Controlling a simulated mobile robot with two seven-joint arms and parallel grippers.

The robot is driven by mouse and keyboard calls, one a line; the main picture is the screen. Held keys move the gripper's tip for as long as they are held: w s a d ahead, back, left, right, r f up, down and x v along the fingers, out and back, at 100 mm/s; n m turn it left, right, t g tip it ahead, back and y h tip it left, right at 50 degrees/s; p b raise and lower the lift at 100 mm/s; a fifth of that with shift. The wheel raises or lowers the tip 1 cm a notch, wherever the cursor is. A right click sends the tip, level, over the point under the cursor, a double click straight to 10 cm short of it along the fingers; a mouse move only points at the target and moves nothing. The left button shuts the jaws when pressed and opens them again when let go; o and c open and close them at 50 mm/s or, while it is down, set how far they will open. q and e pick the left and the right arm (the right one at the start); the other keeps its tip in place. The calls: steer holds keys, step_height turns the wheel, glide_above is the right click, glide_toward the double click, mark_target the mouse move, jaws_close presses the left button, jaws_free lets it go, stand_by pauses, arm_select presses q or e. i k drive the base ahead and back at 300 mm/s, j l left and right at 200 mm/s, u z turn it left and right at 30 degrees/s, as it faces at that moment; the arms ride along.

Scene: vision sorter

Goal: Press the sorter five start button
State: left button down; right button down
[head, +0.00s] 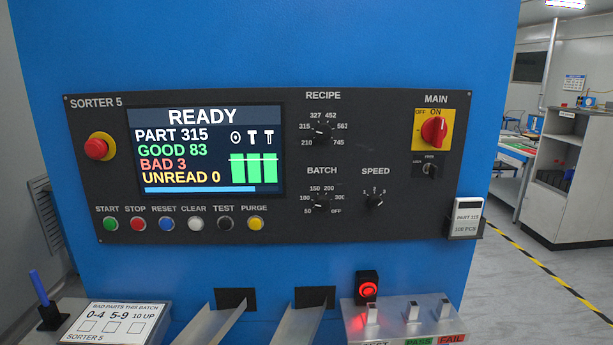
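The sorter five control panel (400,225) is a black plate on a blue cabinet, labelled SORTER 5. The green start button (110,224) is at the left end of a row of buttons under the screen, below the word START. To its right are the red stop (138,224), blue reset (167,224), white clear, black test and yellow purge buttons. The screen (205,150) reads READY, PART 315, GOOD 83, BAD 3, UNREAD 0. Neither of my grippers shows in the head view.
A red emergency stop knob (96,148) sits above the start button. A red main switch (434,130) is at upper right. Below are two metal chutes (212,325), a lit red lamp (368,289), several toggle switches and a batch card (115,322). Space before the panel looks clear.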

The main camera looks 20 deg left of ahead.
mark_target(109, 223)
steer(key=k, duration=0.5)
steer(key=k+u, duration=0.15)
steer(key=u, duration=0.95)
steer(key=l+u, duration=0.5)
steer(key=i+l, duration=0.3)
steer(key=i, duration=0.15)
